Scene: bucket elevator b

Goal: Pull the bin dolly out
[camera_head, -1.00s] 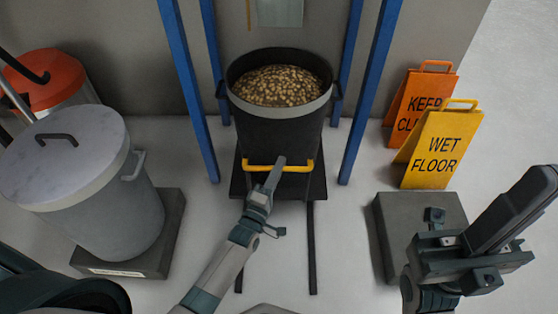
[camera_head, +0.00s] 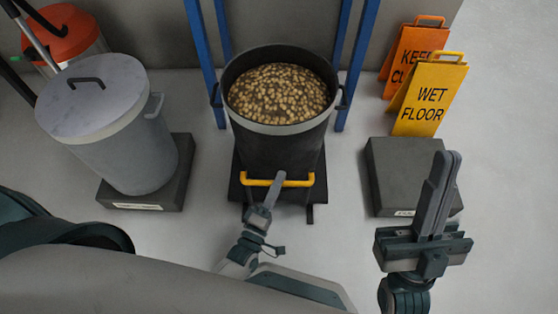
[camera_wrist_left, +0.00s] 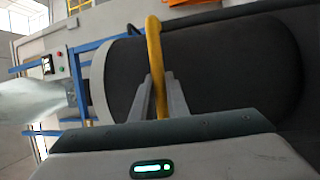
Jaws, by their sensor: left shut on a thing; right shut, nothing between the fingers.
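A black bin (camera_head: 272,149) with a grey rim stands upright on a flat black dolly (camera_head: 236,186) and is filled with tan lumps (camera_head: 279,94). My right gripper (camera_head: 444,165) is shut and empty, in front of the dark block on the right. The dolly's underside is hidden.
Blue posts (camera_head: 205,65) stand behind the bin. Short dark rails (camera_head: 310,214) show by the dolly.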

